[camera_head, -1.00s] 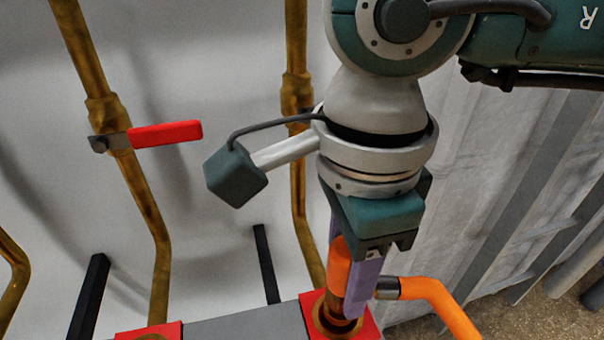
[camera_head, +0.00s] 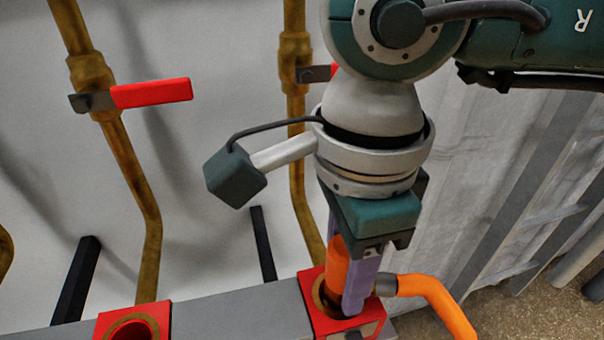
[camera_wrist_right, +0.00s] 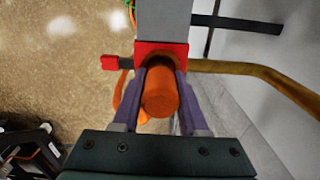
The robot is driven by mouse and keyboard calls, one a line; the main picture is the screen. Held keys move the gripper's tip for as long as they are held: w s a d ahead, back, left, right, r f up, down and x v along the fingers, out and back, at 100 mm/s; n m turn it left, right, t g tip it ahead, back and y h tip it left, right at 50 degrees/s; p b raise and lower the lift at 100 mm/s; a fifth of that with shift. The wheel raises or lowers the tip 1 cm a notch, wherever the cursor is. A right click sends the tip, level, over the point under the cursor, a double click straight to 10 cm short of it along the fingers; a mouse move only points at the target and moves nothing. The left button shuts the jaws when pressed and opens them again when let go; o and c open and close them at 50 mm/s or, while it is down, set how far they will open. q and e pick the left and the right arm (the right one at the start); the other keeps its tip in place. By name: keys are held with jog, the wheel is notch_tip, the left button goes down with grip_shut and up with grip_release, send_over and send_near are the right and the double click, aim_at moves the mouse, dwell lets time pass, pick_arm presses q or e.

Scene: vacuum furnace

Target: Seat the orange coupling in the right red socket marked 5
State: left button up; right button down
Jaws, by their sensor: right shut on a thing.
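The orange coupling (camera_head: 338,268) is upright between the purple fingers of my right gripper (camera_head: 350,285), which is shut on it. Its lower end is in or right over the opening of the right red socket (camera_head: 310,290); the fingers hide how deep it sits. In the right wrist view the coupling (camera_wrist_right: 160,92) shows end-on between both fingers (camera_wrist_right: 165,105), with the red socket (camera_wrist_right: 150,52) just beyond it. I cannot read a number on the socket. My left gripper is not in view.
A second red socket (camera_head: 133,322) stands at the left on the same grey beam (camera_head: 240,316). Brass pipes (camera_head: 135,180) with a red valve handle (camera_head: 150,93) run up the wall behind. An orange hose (camera_head: 435,295) leaves to the right beside the right socket.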

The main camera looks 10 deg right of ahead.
dwell(0.4)
jog(key=shift+f+b, duration=0.25)
jog(key=shift+b, duration=0.1)
jog(key=shift+c, duration=1.8)
grip_release()
jog(key=shift+r, duration=0.1)
notch_tip(320, 180, up, 10)
jog(key=shift+f, duration=0.1)
